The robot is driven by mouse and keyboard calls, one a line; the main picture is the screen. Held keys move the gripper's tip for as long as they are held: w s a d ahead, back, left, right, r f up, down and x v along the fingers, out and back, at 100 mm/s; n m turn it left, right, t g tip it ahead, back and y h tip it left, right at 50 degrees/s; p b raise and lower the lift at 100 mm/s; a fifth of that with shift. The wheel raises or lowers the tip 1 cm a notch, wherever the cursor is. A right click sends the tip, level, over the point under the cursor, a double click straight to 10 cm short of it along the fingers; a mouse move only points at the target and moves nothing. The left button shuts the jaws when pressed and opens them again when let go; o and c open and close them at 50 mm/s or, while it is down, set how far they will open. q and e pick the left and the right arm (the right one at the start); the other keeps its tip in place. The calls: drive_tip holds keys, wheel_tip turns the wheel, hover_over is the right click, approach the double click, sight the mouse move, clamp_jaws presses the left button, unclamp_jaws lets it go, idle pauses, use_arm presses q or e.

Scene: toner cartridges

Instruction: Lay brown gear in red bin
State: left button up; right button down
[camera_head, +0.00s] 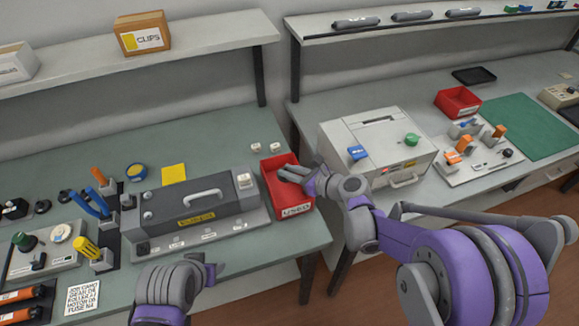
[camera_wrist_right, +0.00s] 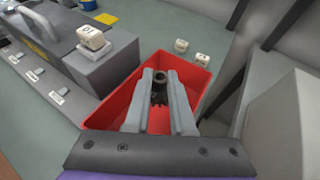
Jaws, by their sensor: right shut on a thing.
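A red bin (camera_head: 294,212) with a white label stands at the right end of the left bench; it also shows in the right wrist view (camera_wrist_right: 118,107). My right gripper (camera_head: 287,173) reaches over and into this bin. In the right wrist view its fingers (camera_wrist_right: 160,90) are shut on a small dark brown gear (camera_wrist_right: 160,88), with the red bin around and below it. The gear is hidden in the head view, and I cannot tell whether it touches the bin floor. My left gripper (camera_head: 208,271) is over the front of the left bench; its jaw opening is unclear.
A grey machine (camera_head: 200,211) with a handle stands left of the bin. Two small pale blocks (camera_head: 265,147) lie behind the bin. A white box machine (camera_head: 376,140) and a second red bin (camera_head: 457,104) stand on the right bench. A gap separates the benches.

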drive_tip(key=shift+f, duration=0.4)
drive_tip(key=c, duration=0.7)
unclamp_jaws()
drive_tip(key=shift+d+r, duration=0.1)
